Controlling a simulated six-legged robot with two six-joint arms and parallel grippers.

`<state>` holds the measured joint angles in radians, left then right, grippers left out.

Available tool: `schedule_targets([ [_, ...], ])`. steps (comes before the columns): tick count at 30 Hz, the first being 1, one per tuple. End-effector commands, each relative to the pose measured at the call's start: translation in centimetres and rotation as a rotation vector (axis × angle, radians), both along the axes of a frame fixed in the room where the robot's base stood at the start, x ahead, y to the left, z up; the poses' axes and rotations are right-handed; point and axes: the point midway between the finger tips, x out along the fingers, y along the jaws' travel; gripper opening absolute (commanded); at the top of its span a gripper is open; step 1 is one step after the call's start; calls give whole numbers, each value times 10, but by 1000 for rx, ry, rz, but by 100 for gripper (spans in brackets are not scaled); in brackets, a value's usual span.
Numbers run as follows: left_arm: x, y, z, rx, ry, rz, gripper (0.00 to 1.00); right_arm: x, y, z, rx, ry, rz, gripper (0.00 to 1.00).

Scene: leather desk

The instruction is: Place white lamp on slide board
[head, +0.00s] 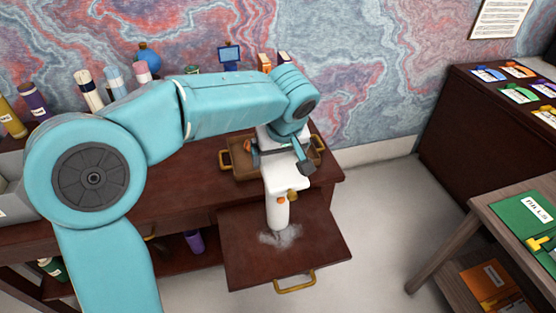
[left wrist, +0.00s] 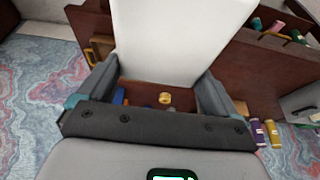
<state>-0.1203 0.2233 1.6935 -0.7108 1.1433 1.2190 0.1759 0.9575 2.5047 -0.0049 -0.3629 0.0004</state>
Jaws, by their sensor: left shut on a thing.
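The white lamp (head: 277,208) hangs from my left gripper (head: 280,158), over the slide board (head: 250,262). The slide board is the brown panel pulled out from the desk front, with a gold handle. The lamp's lower end is just over or on the board's middle; I cannot tell whether it touches. A pale, cloudy patch shows on the board around that end. In the left wrist view, the white lamp body (left wrist: 178,35) fills the space between both fingers of my left gripper (left wrist: 158,75). My right gripper is not in view.
A brown tray (head: 241,174) with gold handles sits on the desk behind the lamp. Several bottles line the desk's left back. A dark cabinet (head: 440,140) with coloured cards and a wooden table (head: 500,226) with a green folder (head: 522,222) stand at right. Open floor lies between.

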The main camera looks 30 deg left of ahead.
Motion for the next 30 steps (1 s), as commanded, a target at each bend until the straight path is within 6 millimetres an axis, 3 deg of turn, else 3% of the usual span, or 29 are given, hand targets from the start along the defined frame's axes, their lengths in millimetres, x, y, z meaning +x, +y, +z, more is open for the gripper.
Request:
schedule_targets([
  [3, 0, 0, -14, 1, -1, 0, 20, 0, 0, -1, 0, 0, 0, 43],
  [15, 0, 0, -20, 0, -3, 0, 20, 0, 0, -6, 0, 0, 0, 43],
  [16, 0, 0, -20, 0, -1, 0, 99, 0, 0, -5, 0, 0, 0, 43],
  [25, 0, 0, -15, 0, -1, 0, 100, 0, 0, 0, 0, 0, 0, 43],
  [30, -5, -7, 8, -1, -7, -1, 100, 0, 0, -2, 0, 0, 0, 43],
])
